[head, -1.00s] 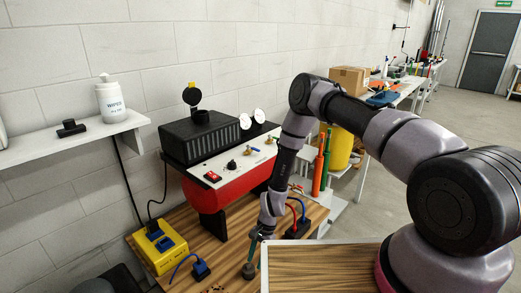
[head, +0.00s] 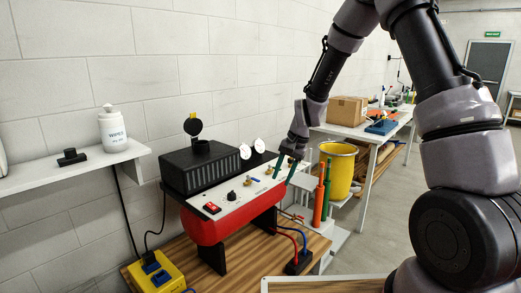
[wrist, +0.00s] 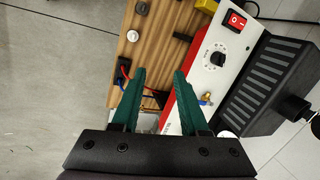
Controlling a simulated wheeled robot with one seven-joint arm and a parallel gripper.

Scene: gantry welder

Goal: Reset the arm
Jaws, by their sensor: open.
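My gripper (head: 284,170) is raised in front of the right end of the red and black welder (head: 206,228), with green fingers pointing down. In the wrist view my gripper (wrist: 158,75) shows its two green fingers apart with nothing between them. The welder's white panel (wrist: 212,62) carries a red switch and a dial and lies to the right of the fingers there. The fingers look clear of the welder and of the wooden bench (wrist: 160,30) below, though the exact gap cannot be told.
A yellow box (head: 155,274) and a black block with red and blue cables (head: 299,262) sit on the bench. A shelf holds a wipes bottle (head: 112,130). The floor at right is open.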

